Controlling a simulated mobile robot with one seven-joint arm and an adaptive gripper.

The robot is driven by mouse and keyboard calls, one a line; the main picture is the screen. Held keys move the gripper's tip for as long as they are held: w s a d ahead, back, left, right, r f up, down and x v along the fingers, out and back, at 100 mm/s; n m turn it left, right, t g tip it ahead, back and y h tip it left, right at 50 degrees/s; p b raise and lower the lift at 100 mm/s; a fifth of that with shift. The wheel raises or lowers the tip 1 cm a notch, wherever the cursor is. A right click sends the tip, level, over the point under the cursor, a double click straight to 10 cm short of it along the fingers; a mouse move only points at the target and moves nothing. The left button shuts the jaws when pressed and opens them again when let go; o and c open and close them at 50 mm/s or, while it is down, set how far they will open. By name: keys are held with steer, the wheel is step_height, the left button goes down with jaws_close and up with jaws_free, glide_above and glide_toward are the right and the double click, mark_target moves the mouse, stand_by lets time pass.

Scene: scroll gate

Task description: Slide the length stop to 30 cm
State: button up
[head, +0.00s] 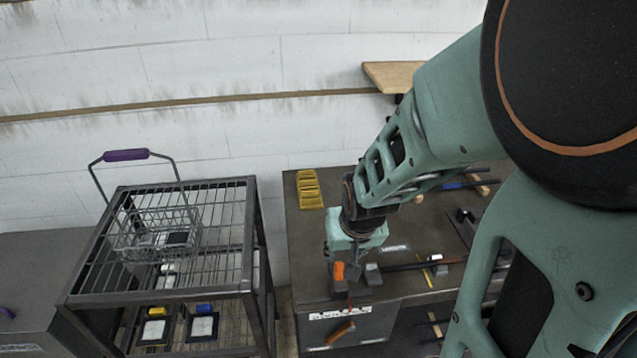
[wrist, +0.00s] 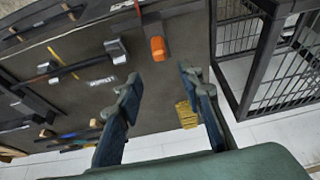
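A dark rail (head: 408,265) runs along the bench front. A grey block (head: 373,274) sits at its left end; it also shows in the wrist view (wrist: 116,50), and may be the length stop. An orange piece (head: 339,271) is just left of the block in the head view and also shows in the wrist view (wrist: 158,48). A yellow strip (head: 427,278) crosses near the rail. No 30 cm figure is readable. My gripper (wrist: 160,80) is open and empty above the bench, its fingers apart and seemingly clear of the block and the orange piece.
The dark bench (head: 305,245) carries a yellow slotted piece (head: 309,188) at the back left. A drawer with a wooden handle (head: 340,335) is in its front. A metal rack (head: 250,230) with a wire basket (head: 150,235) stands to the left. Several rods and fixtures lie rightward.

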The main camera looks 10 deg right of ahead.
mark_target(339, 265)
steer(key=b+x, duration=0.7)
steer(key=x, duration=0.4)
steer(key=shift+s+b, duration=0.2)
steer(key=shift+b, duration=0.15)
jaws_close()
